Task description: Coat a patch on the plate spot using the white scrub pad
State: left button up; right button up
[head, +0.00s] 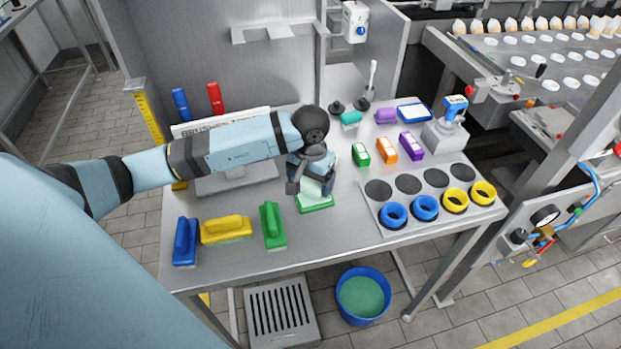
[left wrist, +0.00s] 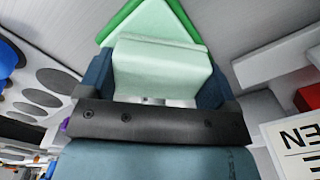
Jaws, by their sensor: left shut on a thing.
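My left gripper (head: 312,186) is over the middle of the steel table, shut on a pale mint-white scrub pad (left wrist: 160,65). The pad has a pale block on top and a green layer (head: 316,206) below, which shows as a green edge in the left wrist view. The green layer is at or close to the tabletop; I cannot tell whether it touches. A grey plate (head: 376,208) at the right of the table has several dark round spots (head: 378,189) at its back. Which spot is the plate spot is unclear. My right gripper is not in view.
Blue (head: 186,241), yellow (head: 226,229) and green (head: 272,225) brushes lie at the front left. Blue rings (head: 394,215) and yellow rings (head: 456,200) sit on the plate's front. Small coloured blocks (head: 386,150) stand behind. The front-middle table is clear.

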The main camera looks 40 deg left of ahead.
pick_arm(q)
jog(key=shift+r+p, duration=1.25)
jog(key=shift+r, duration=2.2)
